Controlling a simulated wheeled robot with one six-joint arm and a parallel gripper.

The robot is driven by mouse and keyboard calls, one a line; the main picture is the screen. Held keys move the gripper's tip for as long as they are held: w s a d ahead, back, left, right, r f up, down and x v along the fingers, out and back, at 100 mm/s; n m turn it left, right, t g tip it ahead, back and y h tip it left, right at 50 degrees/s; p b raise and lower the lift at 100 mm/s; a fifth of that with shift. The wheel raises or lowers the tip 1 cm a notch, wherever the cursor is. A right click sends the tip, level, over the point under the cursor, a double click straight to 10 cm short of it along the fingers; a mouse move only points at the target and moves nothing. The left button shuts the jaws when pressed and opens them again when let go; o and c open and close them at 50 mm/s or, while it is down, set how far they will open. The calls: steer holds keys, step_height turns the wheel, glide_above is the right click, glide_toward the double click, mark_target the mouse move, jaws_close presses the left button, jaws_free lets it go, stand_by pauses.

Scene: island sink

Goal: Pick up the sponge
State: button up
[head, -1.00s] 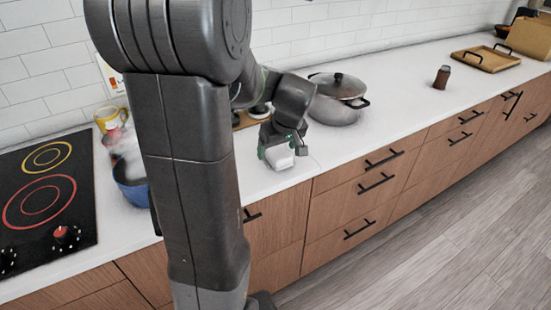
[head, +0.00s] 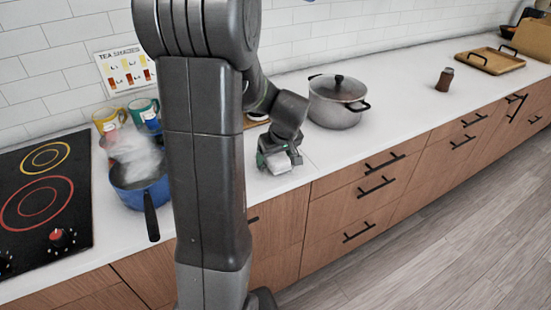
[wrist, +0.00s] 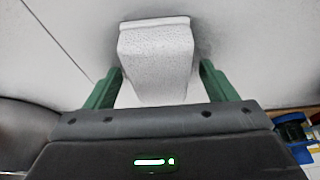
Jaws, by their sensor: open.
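The sponge (wrist: 155,60) is a pale grey-white speckled block. In the wrist view it lies on the white counter between the two green fingers of my gripper (wrist: 158,85), with a visible gap on each side. My gripper is open and its fingers reach along the near part of the sponge. In the head view the sponge (head: 279,163) shows as a small white block at my gripper (head: 277,158), low over the counter near its front edge. Part of the sponge is hidden by my gripper there.
A lidded steel pot (head: 338,102) stands just right of my gripper. A steaming blue pan (head: 143,188) is at the left, by the black cooktop (head: 45,190). Two mugs (head: 109,120) stand behind the pan. A brown jar (head: 445,79) and wooden tray (head: 488,60) are farther right.

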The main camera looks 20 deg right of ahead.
steer(key=shift+f, duration=0.15)
steer(key=c, duration=1.1)
steer(key=shift+o, duration=0.2)
steer(key=shift+r, duration=0.55)
step_height(320, 180, up, 9)
steer(key=shift+r, duration=0.15)
steer(key=shift+o, duration=0.9)
steer(key=shift+c, duration=0.5)
